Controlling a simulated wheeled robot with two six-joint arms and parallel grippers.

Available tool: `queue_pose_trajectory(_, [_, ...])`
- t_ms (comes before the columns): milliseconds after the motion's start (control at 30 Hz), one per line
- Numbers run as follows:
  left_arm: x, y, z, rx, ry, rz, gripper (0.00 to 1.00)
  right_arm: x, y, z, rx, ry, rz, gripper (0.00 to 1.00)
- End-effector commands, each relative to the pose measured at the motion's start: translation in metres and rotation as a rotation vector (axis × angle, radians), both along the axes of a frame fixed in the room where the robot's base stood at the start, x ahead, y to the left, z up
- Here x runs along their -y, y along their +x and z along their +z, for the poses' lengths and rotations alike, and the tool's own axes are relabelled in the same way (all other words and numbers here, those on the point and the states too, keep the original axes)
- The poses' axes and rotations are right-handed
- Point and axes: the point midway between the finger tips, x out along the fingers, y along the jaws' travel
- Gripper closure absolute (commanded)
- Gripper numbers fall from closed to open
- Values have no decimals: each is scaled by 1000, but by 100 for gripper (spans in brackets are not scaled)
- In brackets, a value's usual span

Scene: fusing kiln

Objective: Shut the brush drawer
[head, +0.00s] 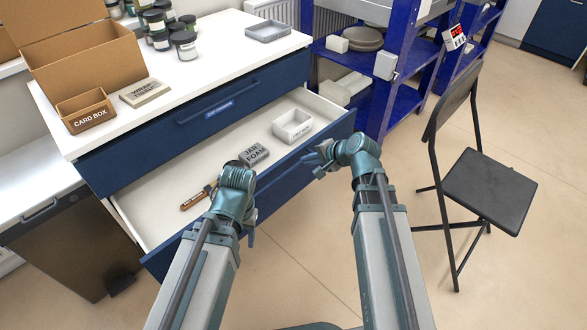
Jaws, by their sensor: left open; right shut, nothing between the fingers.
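The brush drawer stands pulled out of the white-topped cabinet, its blue front (290,178) facing my arms. Inside lie a brown-handled brush (194,201), a grey block marked foam (254,154) and a small white tray (292,125). My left gripper (250,237) is open, low at the outer side of the drawer front; my wrist hides part of the front and whether they touch is unclear. My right gripper (313,160) is shut and empty, near the right part of the drawer front; I cannot tell whether it touches.
The blue drawer above (190,125) is shut. On the cabinet top are cardboard boxes (86,110), a grey block (145,92), several jars (184,45) and a grey tray (267,31). A black folding chair (487,188) and blue shelving (390,110) stand at right. Floor is free between.

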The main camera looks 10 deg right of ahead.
Motion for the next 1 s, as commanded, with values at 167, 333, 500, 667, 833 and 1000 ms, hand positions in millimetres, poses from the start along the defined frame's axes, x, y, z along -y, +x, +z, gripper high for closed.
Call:
queue_pose_trajectory(167, [0, 0, -15, 1, 2, 0, 44, -7, 11, -15, 1, -2, 3, 100])
queue_pose_trajectory(333, [-1, 0, -37, 2, 2, -3, 44, -20, 29, -37, 0, -2, 6, 100])
queue_pose_trajectory(500, [0, 0, -54, 2, 1, -6, 44, -32, 45, -55, 0, -4, 4, 100])
queue_pose_trajectory(667, [0, 1, -64, 2, -1, -9, 44, -40, 54, -64, -1, -2, 4, 100])
queue_pose_trajectory(833, [0, 1, -68, 1, -2, -10, 44, -43, 59, -68, 0, -3, 3, 100])
queue_pose_trajectory(1000, [0, 1, -67, 1, -2, -10, 44, -44, 59, -68, 0, -3, 3, 100])
